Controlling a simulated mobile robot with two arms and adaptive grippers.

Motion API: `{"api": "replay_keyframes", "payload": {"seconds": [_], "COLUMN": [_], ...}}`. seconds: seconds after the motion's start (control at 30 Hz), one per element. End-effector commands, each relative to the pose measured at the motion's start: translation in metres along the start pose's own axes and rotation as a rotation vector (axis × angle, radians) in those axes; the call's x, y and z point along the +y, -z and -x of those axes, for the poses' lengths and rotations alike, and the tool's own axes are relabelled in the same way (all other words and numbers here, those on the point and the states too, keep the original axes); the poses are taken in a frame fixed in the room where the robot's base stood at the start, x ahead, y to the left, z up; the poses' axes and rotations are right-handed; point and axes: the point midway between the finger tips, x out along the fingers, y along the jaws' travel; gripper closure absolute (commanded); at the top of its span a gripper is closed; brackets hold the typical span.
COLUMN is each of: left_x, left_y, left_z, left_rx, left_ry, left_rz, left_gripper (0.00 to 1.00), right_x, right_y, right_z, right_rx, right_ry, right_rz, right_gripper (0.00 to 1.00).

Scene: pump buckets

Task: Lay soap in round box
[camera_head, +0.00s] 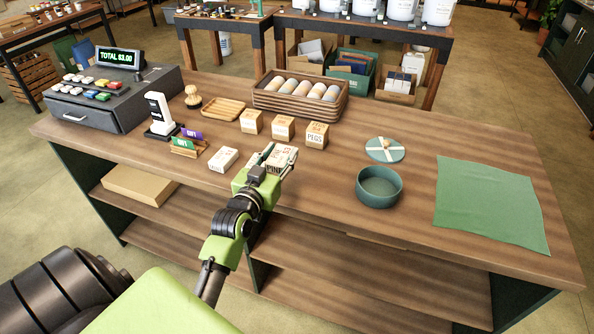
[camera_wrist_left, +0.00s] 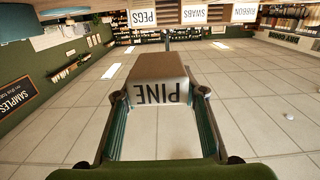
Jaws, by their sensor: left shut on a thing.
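My left gripper (camera_head: 280,152) is shut on a pale block labelled PINE, the soap (camera_head: 275,166). It is near the front middle of the counter. In the left wrist view the soap (camera_wrist_left: 158,82) sits between the two fingers, with its brown face and its PINE label showing. The round box (camera_head: 379,188) is teal, open and upright on the counter, to the right of the gripper. Its lid (camera_head: 385,150), with a pale ribbon cross, lies flat behind it. My right gripper is not in view.
A green cloth (camera_head: 490,205) lies on the right. Small labelled boxes (camera_head: 283,129), a basket of rolls (camera_head: 299,98) and a wooden tray (camera_head: 223,109) stand behind. A white carton (camera_head: 223,159), card holder (camera_head: 188,147) and cash register (camera_head: 115,98) are on the left.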

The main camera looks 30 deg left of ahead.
Motion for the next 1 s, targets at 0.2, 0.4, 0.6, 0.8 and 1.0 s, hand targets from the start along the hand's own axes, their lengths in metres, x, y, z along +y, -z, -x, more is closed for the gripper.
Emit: {"api": "replay_keyframes", "payload": {"seconds": [0.2, 0.4, 0.6, 0.8, 1.0], "left_x": [0.022, 0.030, 0.035, 0.035, 0.035], "left_y": [-0.035, -0.047, -0.074, -0.083, -0.083], "left_z": [-0.021, -0.029, -0.035, -0.035, -0.035], "left_rx": [0.000, 0.002, -0.002, 0.002, 0.002], "left_ry": [0.001, 0.000, 0.000, 0.001, 0.001], "left_rz": [0.001, 0.001, -0.003, 0.000, 0.000], "left_gripper": [0.86, 0.86, 0.86, 0.86, 0.86], "right_x": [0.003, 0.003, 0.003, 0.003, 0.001], "right_y": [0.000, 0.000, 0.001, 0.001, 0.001], "right_z": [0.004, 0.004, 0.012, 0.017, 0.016], "right_rx": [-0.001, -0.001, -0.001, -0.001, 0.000], "right_ry": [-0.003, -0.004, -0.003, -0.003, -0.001], "right_rz": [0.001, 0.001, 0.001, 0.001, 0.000], "right_gripper": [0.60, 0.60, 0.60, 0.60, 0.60]}}
